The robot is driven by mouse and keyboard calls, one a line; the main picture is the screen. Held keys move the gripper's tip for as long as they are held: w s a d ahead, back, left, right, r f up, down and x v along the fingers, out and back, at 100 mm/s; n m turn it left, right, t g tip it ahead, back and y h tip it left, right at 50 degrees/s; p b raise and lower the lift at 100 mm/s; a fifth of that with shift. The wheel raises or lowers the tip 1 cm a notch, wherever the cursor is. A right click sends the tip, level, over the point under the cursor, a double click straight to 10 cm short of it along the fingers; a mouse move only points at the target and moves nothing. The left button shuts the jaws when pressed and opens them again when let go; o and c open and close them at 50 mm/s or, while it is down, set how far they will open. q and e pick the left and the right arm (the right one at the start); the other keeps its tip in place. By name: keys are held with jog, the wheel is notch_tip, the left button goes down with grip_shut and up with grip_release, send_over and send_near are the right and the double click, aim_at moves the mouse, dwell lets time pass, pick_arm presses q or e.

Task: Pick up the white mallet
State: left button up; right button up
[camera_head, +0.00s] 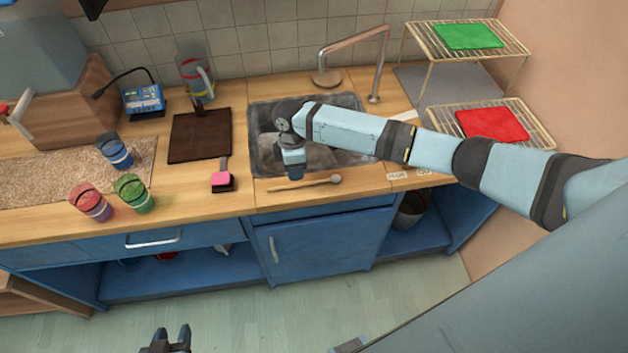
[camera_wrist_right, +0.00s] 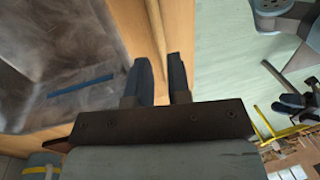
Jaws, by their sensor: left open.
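The white mallet (camera_head: 308,184) lies along the counter's front strip before the sink, with a pale thin handle and a rounded head at its right end. My right gripper (camera_head: 295,174) points down at the handle, left of the head. In the right wrist view its two fingers (camera_wrist_right: 161,78) stand a narrow gap apart, with a pale strip (camera_wrist_right: 157,35) that looks like the handle running between them. I cannot tell whether they grip it. My left gripper (camera_head: 172,340) is open and empty, low over the floor, well away from the mallet.
The sink (camera_head: 258,160) lies right behind the mallet and the counter edge is in front. A black block with a pink top (camera_head: 222,181) is to the left. Red (camera_head: 90,202), green (camera_head: 132,192) and blue (camera_head: 115,150) cups stand further left. A tall faucet (camera_head: 352,42) rises behind.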

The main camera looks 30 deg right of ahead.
aim_at(297, 184)
jog(key=shift+s+f, duration=0.25)
jog(key=shift+f, duration=0.7)
jog(key=shift+s+f, duration=0.2)
jog(key=shift+f, duration=0.7)
grip_shut()
jog(key=shift+r, duration=0.15)
